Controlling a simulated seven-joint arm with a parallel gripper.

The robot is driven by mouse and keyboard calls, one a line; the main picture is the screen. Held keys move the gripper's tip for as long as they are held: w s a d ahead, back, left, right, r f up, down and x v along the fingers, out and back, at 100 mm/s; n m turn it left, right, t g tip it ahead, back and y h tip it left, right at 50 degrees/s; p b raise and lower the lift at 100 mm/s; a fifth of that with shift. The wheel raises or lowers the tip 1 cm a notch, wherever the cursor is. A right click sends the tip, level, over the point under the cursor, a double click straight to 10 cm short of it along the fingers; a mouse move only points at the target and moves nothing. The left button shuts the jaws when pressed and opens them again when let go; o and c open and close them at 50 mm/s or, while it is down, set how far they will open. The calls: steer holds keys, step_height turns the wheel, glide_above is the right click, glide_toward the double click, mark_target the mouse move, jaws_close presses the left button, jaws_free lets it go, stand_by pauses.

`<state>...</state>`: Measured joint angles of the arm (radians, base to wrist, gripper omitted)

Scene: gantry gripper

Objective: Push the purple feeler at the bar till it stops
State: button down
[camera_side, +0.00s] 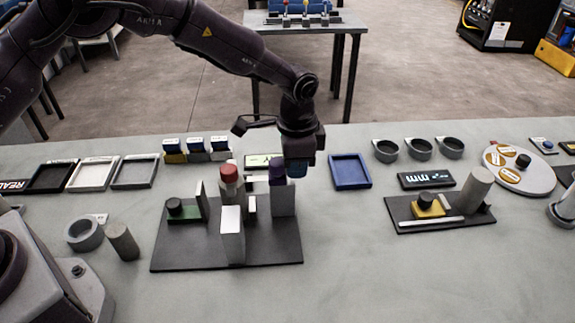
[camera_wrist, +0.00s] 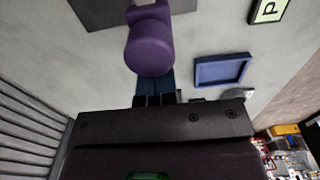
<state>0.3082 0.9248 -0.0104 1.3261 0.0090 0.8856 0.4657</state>
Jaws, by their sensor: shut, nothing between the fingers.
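The purple feeler (camera_side: 277,172) is a short round piece at the top of a grey upright block (camera_side: 284,200) on the right side of a dark base plate (camera_side: 190,250). In the wrist view, the feeler (camera_wrist: 150,55) is a purple cylinder with its round end toward the camera. My gripper (camera_side: 297,170) is shut, with blue fingertips just right of the feeler. In the wrist view, the fingertips (camera_wrist: 155,88) lie just below the feeler and overlap its edge; I cannot tell whether they touch. A pale upright block (camera_side: 231,222) stands at the plate's front; I cannot tell which piece is the bar.
A red-topped post (camera_side: 229,174) and a green block with a black knob (camera_side: 182,210) share the plate. A blue tray (camera_side: 350,171) lies to the right. Another fixture (camera_side: 440,213) with a grey cylinder stands farther right. The table between plate and fixture is clear.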

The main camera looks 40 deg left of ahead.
step_height(320, 180, up, 9)
steer(key=shift+w+d, duration=0.4)
steer(key=shift+w, duration=0.05)
stand_by(0.3)
stand_by(0.7)
steer(key=s+a+r+n+t, duration=0.2)
steer(key=s+a+r, duration=0.3)
steer(key=s, duration=0.4)
steer(key=s+a+r+n+t, duration=0.1)
steer(key=s+a+r+n, duration=0.3)
steer(key=s, duration=0.6)
steer(key=s+a+r+n+t, duration=0.2)
steer(key=s+a+r, duration=0.4)
steer(key=s, duration=0.4)
steer(key=shift+s+a+n+t, duration=0.3)
steer(key=shift+a+n, duration=0.2)
steer(key=shift+a, duration=0.25)
